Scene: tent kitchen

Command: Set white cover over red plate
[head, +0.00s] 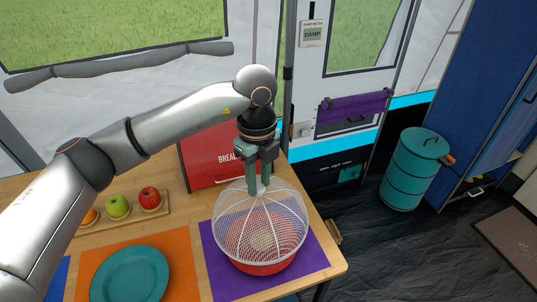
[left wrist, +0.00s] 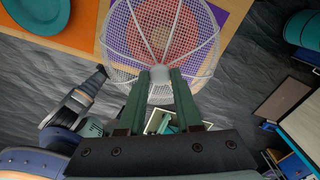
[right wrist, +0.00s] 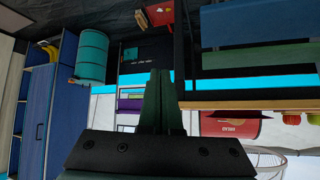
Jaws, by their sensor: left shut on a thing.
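The white mesh cover (head: 261,215) is a dome with ribs and a knob on top. My left gripper (head: 259,187) is shut on the knob from above; the left wrist view shows the same grip on the cover (left wrist: 158,72). The red plate (head: 262,269) lies on the purple mat below the cover, and its red shows through the mesh and at the near edge. I cannot tell whether the cover's rim touches the mat or hangs just above it. My right gripper (right wrist: 160,75) has its fingers together, empty, away from the plate.
The purple mat (head: 311,262) lies near the table's right edge. A teal plate (head: 130,275) on an orange mat is to the left. Fruit on a wooden tray (head: 125,211) and a red bread box (head: 210,155) stand behind. A teal bin (head: 413,175) stands on the floor.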

